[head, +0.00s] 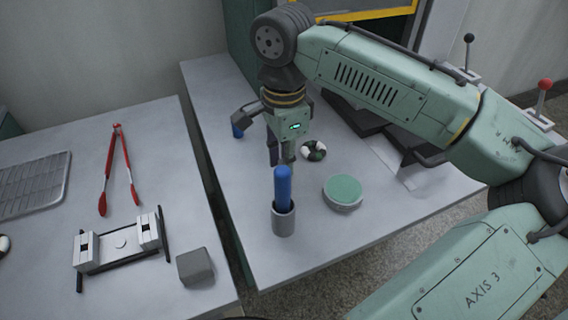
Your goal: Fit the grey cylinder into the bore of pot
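A grey, cup-like cylinder (284,222) stands upright on the right-hand table, with a blue rod (283,186) upright in its open top. I cannot tell whether this grey piece is the task's cylinder or its pot. My gripper (260,138) hangs just behind and above the blue rod, fingers downward. Its fingers look spread, one out to the left and another near the rod. A small blue piece (237,131) shows under the left finger; whether they touch is unclear. Nothing is clearly held.
A green-topped round disc (343,191) and a black-and-white ring (314,150) lie right of the rod. The left table holds red tongs (106,185), a white fixture (119,243), a grey block (195,267) and a wire rack (34,184). A gap separates the tables.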

